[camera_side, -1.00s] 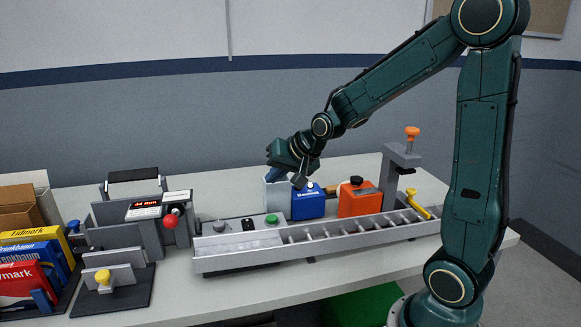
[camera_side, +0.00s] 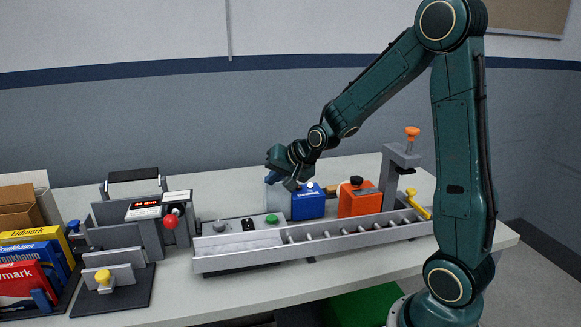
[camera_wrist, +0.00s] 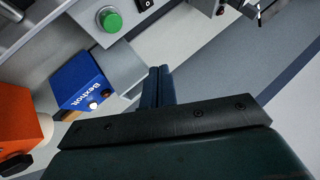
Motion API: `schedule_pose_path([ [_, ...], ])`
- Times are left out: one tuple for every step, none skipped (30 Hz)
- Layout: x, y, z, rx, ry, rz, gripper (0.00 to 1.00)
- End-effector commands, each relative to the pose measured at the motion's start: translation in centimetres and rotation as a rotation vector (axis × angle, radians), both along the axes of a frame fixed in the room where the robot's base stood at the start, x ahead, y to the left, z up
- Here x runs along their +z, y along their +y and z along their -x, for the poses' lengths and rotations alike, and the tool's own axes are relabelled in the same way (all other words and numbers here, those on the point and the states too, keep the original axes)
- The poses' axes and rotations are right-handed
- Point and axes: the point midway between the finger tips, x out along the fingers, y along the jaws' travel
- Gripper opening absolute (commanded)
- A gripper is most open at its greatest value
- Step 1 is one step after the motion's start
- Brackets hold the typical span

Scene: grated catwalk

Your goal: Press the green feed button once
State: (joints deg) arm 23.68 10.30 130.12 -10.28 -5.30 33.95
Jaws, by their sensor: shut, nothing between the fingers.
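The green button (camera_side: 271,219) sits on the grey control panel at the left end of the roller conveyor, and it shows in the wrist view (camera_wrist: 110,19) at the upper left. My gripper (camera_side: 273,179) is over the back of the table, behind and above the button, near the blue box. In the wrist view its dark blue fingers (camera_wrist: 160,72) are shut together with nothing between them. The fingertips are apart from the button.
A blue box (camera_side: 308,204) and an orange container (camera_side: 358,201) stand behind the conveyor (camera_side: 350,232). A black rocker switch (camera_side: 248,224) and a grey knob (camera_side: 220,226) sit left of the button. A device with a red knob (camera_side: 170,221) stands further left.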

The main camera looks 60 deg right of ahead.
Motion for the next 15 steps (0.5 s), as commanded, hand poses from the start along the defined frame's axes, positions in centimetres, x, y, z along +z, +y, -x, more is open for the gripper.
schedule_pose_path([
  [-0.3,0.0,0.0,0.001,0.002,-0.001,0.0],
  [-0.5,0.0,0.0,0.001,0.002,-0.001,0.0],
  [-0.7,0.0,0.0,0.001,0.003,-0.001,0.0],
  [-0.9,0.0,0.0,0.001,0.004,-0.002,0.0],
  [-1.1,0.0,0.0,0.001,0.003,-0.001,0.0],
  [-1.4,0.0,0.0,0.001,0.003,-0.001,0.0],
  [-1.7,0.0,0.0,0.001,0.004,-0.002,0.0],
  [-2.0,0.0,0.0,0.0,0.004,-0.002,0.0],
  [-2.3,0.0,0.0,0.0,0.003,-0.002,0.0],
  [-2.6,0.0,0.1,0.0,0.004,-0.002,0.0],
  [-2.9,0.0,0.1,0.0,0.004,-0.002,0.0],
  [-3.4,0.0,0.1,0.0,0.004,-0.002,0.0],
  [-3.7,0.0,0.1,0.0,0.005,-0.003,0.0],
  [-4.0,0.0,0.0,0.0,0.004,-0.002,0.0],
  [-4.5,0.0,0.1,0.0,0.005,-0.003,0.0],
])
